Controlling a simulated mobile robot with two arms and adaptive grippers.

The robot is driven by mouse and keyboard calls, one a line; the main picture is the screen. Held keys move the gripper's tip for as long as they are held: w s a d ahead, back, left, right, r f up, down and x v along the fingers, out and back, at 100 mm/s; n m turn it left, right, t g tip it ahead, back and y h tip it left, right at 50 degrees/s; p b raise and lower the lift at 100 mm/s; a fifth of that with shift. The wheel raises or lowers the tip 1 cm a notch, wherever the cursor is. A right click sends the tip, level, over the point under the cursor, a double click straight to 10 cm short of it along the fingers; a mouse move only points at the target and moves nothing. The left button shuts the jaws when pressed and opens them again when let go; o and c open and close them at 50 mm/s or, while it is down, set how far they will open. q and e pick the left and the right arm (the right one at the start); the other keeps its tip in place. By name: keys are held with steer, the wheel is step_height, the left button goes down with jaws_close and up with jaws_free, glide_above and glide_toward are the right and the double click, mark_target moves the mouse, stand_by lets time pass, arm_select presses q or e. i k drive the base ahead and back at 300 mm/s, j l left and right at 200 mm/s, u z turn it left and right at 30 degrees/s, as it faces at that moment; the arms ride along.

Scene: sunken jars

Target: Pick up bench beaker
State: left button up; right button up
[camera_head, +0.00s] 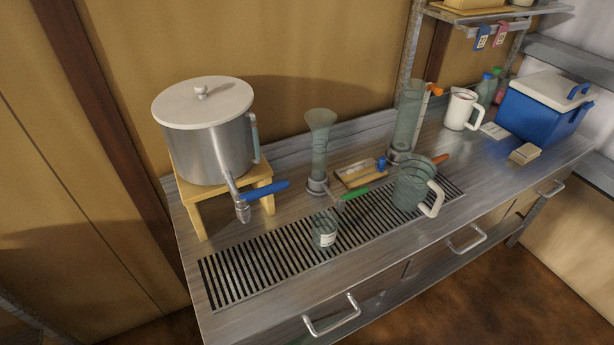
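A small clear glass beaker (324,230) with a white label stands upright on the slotted drain grate, near the front of the metal bench (255,315). A larger clear glass jug (408,187) with a pale handle stands to its right, also on the grate. Which of the two is the bench beaker is not marked; the small one looks most like a beaker. Neither of my grippers is in view.
A lidded steel pot (213,140) with a blue-handled tap sits on a wooden stand (186,202) at left. Tall glass cylinders (318,150) (408,118), a small wooden tray (358,172), a white pitcher (460,110) and a blue cooler (535,112) stand behind. The grate's left part (245,270) is clear.

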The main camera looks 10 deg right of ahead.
mark_target(324, 223)
steer(key=k+j+u, duration=0.15)
steer(key=j, duration=0.95)
steer(key=k+j+u, duration=0.2)
steer(key=j, duration=0.9)
steer(key=i, duration=0.15)
